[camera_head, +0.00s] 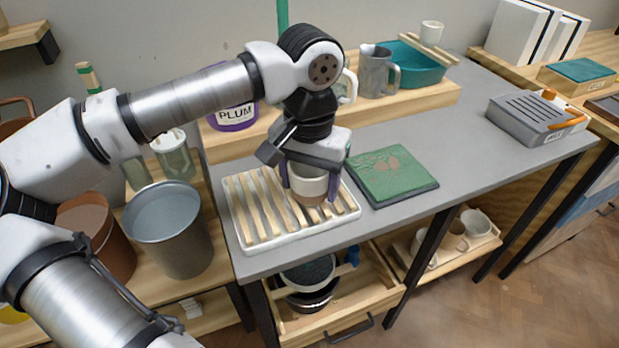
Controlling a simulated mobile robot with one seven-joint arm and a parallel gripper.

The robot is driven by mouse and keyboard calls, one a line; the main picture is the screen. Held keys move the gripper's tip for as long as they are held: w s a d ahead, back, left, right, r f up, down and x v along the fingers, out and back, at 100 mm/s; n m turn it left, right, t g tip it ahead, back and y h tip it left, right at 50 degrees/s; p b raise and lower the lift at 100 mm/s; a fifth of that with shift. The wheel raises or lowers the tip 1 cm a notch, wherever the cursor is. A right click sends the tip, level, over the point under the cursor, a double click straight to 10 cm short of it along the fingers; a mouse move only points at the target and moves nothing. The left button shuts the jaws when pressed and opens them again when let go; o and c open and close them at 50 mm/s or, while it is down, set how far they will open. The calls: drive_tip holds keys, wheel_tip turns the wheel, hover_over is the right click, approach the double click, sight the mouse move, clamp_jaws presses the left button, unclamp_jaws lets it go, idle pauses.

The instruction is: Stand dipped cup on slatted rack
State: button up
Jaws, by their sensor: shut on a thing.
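The slatted rack (247,208), pale wooden slats in a white tray, lies at the left front of the grey table. A cup (308,186), white above with a brownish lower part, is upright over the right part of the rack. My gripper (308,187) comes down from above and is shut on the cup, with a finger on either side. The cup's rim is partly hidden under the gripper. I cannot tell whether its base touches the slats.
A green mat (392,175) lies right of the rack. Behind stand a grey pitcher (374,72), a teal basin (420,72) and a purple PLUM tub (236,116) on a wooden shelf. A grey bucket (172,240) stands left. The table's right middle is clear.

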drive_tip(key=shift+f, duration=0.2)
drive_tip(key=o, duration=1)
drive_tip(key=shift+r, duration=0.1)
wheel_tip(320, 180, up, 12)
drive_tip(key=shift+r+p, duration=0.2)
drive_tip(key=shift+p, duration=0.3)
